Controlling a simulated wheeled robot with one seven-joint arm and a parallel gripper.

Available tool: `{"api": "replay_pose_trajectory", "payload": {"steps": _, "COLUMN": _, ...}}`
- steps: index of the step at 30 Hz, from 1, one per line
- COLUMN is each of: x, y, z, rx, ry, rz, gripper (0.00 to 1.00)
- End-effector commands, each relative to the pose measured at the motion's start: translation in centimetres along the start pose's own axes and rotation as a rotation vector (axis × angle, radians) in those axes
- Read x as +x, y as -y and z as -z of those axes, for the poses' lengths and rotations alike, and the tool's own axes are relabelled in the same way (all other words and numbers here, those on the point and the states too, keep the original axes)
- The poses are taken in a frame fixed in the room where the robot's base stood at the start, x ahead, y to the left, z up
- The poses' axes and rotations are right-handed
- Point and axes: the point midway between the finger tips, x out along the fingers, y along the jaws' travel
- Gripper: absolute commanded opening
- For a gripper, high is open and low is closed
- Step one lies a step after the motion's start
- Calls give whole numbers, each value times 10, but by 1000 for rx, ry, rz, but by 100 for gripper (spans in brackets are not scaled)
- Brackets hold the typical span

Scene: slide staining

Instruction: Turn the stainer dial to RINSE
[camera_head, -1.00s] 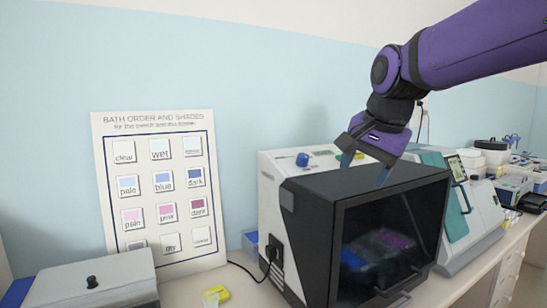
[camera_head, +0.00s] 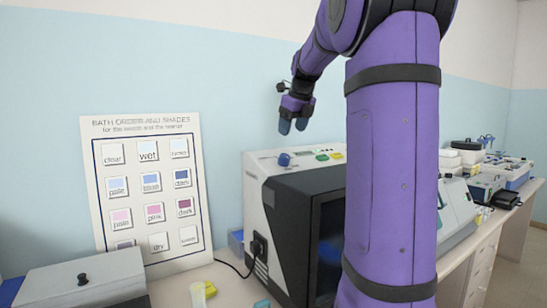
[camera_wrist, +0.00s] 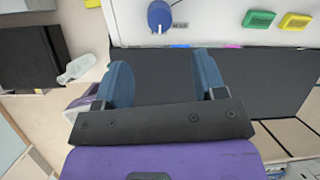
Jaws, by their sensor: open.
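The stainer (camera_head: 262,192) is a white and black box on the bench, partly hidden behind my arm in the head view. Its blue dial (camera_head: 284,159) sits on the white top panel. The dial also shows at the top of the wrist view (camera_wrist: 160,16), with a white pointer mark at its lower edge. The label beside it is too small to read. My gripper (camera_head: 292,126) is above the dial, pointing down. In the wrist view its two blue fingers (camera_wrist: 160,82) are apart with nothing between them. The dial lies beyond the fingertips, not touched.
Green (camera_wrist: 259,19) and yellow (camera_wrist: 295,22) buttons sit on the panel right of the dial. A bath chart (camera_head: 150,190) leans on the wall at left. A grey box (camera_head: 80,280) stands at front left. Other instruments stand along the bench at right.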

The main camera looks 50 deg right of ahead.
Motion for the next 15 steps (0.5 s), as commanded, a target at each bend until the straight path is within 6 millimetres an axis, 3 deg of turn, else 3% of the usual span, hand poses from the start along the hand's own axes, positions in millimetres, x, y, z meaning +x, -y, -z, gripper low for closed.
{"api": "replay_pose_trajectory", "payload": {"steps": 15, "x": 80, "y": -1, "z": 1, "rx": -2, "ry": -3, "rz": -2, "gripper": 64}}
